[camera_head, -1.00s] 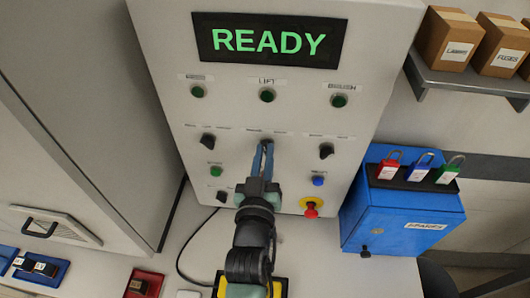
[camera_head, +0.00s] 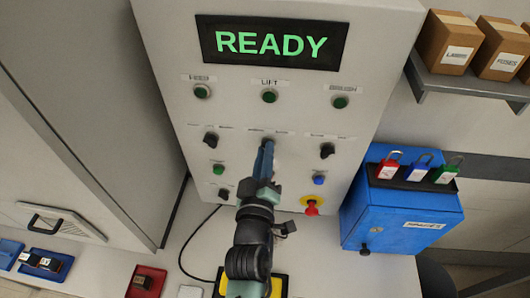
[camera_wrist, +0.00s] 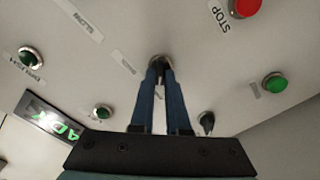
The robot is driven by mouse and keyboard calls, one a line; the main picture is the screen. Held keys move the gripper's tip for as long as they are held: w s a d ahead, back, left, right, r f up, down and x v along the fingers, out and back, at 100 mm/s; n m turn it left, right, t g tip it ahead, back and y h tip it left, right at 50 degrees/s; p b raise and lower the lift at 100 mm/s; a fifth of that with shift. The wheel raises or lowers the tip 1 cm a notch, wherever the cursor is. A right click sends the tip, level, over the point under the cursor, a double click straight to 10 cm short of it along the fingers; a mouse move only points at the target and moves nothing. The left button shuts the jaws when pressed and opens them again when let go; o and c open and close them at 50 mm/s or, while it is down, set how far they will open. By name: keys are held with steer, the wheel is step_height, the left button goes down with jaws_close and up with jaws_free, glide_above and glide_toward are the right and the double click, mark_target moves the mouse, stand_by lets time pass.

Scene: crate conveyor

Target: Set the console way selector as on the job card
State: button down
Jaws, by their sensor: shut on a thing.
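The console (camera_head: 180,110) is a pale panel with a lit READY display (camera_head: 272,43). My gripper (camera_head: 266,148) reaches up to the middle selector in the row below the green LIFT button (camera_head: 269,96). In the wrist view its blue fingers (camera_wrist: 159,80) are shut on that dark selector knob (camera_wrist: 158,62), whose round base shows at the tips. The fingers hide most of the knob, so I cannot read its setting. Other black selectors stand at left (camera_head: 211,139) and right (camera_head: 327,151). I cannot make out a job card.
A red stop button (camera_head: 311,207) on yellow and a blue button (camera_head: 319,180) sit right of my arm. A blue box (camera_head: 400,222) with several padlocks stands at right. A shelf (camera_head: 470,80) holds cartons. Small trays (camera_head: 148,281) lie on the bench below.

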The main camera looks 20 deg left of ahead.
stand_by(0.3)
steer(key=c, duration=0.9)
jaws_free()
steer(key=b+v, duration=0.2)
steer(key=v, duration=1.1)
